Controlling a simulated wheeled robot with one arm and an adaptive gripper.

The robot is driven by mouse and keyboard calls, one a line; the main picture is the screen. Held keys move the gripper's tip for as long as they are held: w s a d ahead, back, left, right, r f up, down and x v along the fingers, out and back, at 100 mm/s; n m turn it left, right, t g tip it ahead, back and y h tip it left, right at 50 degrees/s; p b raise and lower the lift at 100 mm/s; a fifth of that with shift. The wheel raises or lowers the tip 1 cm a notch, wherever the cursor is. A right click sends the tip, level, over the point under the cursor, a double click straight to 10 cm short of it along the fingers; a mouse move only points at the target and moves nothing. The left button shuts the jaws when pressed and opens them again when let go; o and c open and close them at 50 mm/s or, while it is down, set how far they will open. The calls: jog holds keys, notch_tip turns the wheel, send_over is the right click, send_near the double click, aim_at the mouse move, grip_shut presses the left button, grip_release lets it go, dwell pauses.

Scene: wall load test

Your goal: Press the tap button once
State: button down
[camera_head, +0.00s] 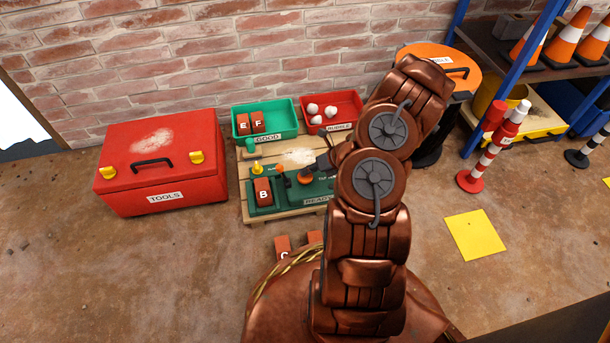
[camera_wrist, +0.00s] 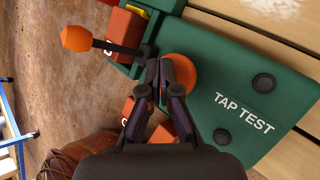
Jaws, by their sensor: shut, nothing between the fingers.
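The tap button is an orange round disc (camera_wrist: 184,72) on a green panel marked TAP TEST (camera_wrist: 222,76). In the head view the orange disc (camera_head: 305,178) shows on the green board on the wooden pallet. My gripper (camera_wrist: 161,68) is shut and empty, its fingertips overlapping the left part of the disc in the wrist view. I cannot tell whether the tips touch it or are just above it. In the head view my gripper (camera_head: 323,165) is small and dark beside the disc, and my arm hides part of the panel.
An orange-tipped lever (camera_wrist: 78,39) sticks out near my fingertips. Brick B (camera_head: 263,192) sits on the green board; brick C (camera_head: 283,247) lies on the ground in front. Behind are a green GOOD bin (camera_head: 268,138) and a red RUBBLE bin (camera_head: 345,96). A red toolbox (camera_head: 160,160) stands left.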

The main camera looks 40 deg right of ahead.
aim_at(307, 176)
jog(key=shift+f, duration=0.7)
dwell(1.0)
jog(key=shift+r, duration=0.2)
jog(key=shift+r+p, duration=1.1)
jog(key=shift+p, duration=0.2)
jog(key=shift+r, duration=0.1)
notch_tip(307, 176, up, 5)
jog(key=p, duration=0.5)
